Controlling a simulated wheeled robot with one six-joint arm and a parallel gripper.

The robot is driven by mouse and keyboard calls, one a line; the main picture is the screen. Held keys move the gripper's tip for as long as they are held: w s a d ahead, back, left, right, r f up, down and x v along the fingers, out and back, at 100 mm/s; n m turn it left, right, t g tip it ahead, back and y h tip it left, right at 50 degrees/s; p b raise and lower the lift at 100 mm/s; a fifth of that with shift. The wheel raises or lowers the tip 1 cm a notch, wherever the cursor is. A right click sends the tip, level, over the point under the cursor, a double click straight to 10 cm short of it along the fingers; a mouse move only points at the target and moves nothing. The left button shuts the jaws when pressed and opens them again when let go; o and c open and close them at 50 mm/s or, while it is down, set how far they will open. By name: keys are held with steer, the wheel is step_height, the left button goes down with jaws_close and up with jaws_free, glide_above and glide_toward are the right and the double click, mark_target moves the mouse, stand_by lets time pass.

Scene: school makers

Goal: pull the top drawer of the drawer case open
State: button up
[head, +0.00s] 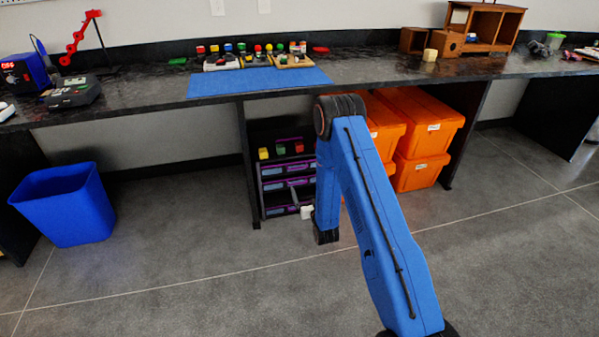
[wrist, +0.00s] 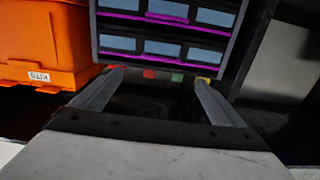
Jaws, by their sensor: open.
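The dark drawer case (head: 262,190) stands on the floor under the bench, with several rows of purple-edged drawers bearing pale blue labels. Its top drawer (head: 272,170) looks shut. The wrist view is upside down and shows drawer fronts of the case, with the top drawer (wrist: 150,47) lowest in the picture. My gripper (wrist: 160,80) is open and empty, its two fingers spread and pointing at the case's upper part. In the head view a grey finger and the white gripper body show in front of the drawers; my blue arm hides the rest. I cannot tell any contact.
Small yellow, green and red blocks (head: 281,149) sit on the case. Orange bins (head: 425,125) are stacked to its right, one also in the wrist view (wrist: 45,45). A bench leg (head: 246,160) stands close to its left. A blue waste bin (head: 65,205) is farther left. The floor in front is clear.

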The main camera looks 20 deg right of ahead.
steer(key=w, duration=1.5)
steer(key=shift+c, duration=0.6)
